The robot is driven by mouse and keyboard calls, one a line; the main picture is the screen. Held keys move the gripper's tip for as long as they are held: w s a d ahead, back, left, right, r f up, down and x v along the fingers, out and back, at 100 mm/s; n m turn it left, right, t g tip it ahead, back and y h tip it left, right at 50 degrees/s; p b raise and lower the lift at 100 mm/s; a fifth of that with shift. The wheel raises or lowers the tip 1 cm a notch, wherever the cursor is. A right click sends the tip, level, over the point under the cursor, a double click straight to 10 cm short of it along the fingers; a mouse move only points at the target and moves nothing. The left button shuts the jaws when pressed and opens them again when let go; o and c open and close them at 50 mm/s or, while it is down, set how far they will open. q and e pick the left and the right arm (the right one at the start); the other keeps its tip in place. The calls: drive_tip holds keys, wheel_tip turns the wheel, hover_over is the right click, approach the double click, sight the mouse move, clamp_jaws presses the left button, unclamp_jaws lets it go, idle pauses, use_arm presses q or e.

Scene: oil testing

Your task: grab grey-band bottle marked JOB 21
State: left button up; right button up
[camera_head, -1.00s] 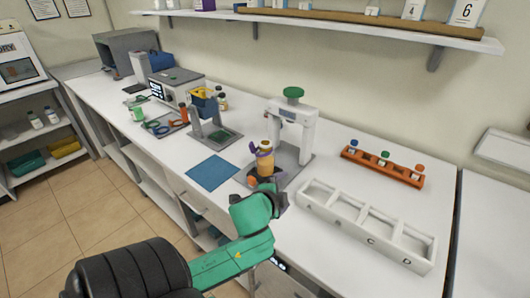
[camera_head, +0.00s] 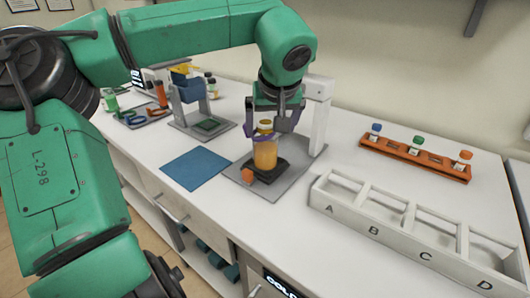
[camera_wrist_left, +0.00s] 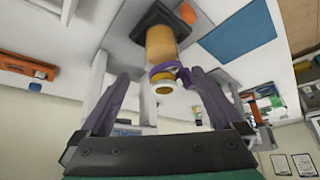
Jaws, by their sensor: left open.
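An amber bottle (camera_head: 265,152) with a yellowish cap stands upright on a black base at the white stand; it shows in the left wrist view (camera_wrist_left: 160,45). A purple ring surrounds its neck. No grey band or JOB 21 mark can be read on it. My left gripper (camera_head: 272,122) is open, pointing down over the bottle top. In the left wrist view its fingers (camera_wrist_left: 158,102) are spread, with the bottle's cap end between them and apparent gaps on both sides. My right gripper is not in view.
An orange rack (camera_head: 433,166) holds small bottles with blue, green and orange caps. A white tray (camera_head: 395,232) with compartments marked A to D lies in front of it. A blue mat (camera_head: 197,170) lies left of the stand. A grey press-like device (camera_head: 205,128) stands further left.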

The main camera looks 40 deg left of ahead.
sight(266, 147)
use_arm(q)
drive_tip(key=p+x, duration=0.1)
drive_tip(key=x, duration=1)
drive_tip(key=shift+w+a, duration=0.15)
drive_tip(key=shift+a, duration=0.15)
drive_tip(key=shift+w+a+f, duration=0.1)
drive_tip(key=shift+a+f, duration=0.05)
drive_tip(key=shift+f, duration=0.1)
drive_tip(key=shift+r, duration=0.1)
drive_tip(key=c, duration=1.2)
clamp_jaws()
drive_tip(key=shift+r, duration=0.1)
